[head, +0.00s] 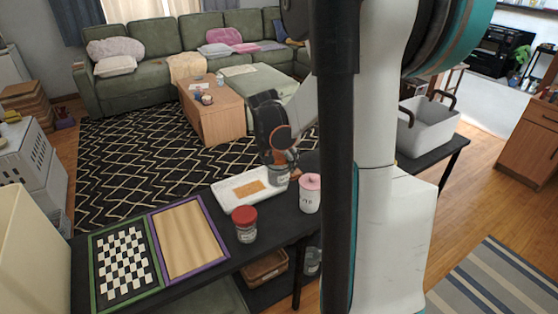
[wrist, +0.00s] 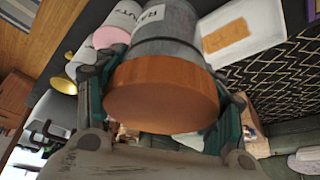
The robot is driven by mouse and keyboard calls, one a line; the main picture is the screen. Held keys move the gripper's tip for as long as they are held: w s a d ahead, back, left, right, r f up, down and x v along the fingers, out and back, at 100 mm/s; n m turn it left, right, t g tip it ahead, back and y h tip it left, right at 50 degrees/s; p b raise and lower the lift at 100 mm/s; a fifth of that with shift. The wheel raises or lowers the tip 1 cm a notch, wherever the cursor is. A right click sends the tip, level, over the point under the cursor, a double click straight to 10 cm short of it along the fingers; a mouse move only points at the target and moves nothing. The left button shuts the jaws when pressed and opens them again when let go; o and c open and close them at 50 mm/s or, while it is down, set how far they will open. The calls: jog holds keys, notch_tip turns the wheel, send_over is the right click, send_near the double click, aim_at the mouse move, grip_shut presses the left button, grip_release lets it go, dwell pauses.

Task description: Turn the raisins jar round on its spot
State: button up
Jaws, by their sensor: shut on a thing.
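The raisins jar (wrist: 178,42) is grey with an orange-brown lid (wrist: 160,95). Part of its label, starting "RA", shows at the top of the wrist view. In the head view the jar (head: 278,175) is upright at the right end of a white tray, partly hidden by my gripper. My gripper (head: 279,157) is over it from above, shut on the jar around its lid. In the wrist view my gripper's fingers (wrist: 160,100) lie on both sides of the lid. I cannot tell whether the jar's base touches the table.
A white jar with a pink lid (head: 309,195) stands close in front to the right. A red-lidded glass jar (head: 245,225) stands nearer. The white tray (head: 228,199) is directly left. A framed wooden board (head: 188,240) and a chessboard (head: 124,265) cover the table's left part.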

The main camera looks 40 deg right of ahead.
jog(key=shift+m, duration=0.5)
jog(key=shift+s+m+g+h, duration=0.25)
jog(key=shift+m+g, duration=0.25)
jog(key=shift+m, duration=0.5)
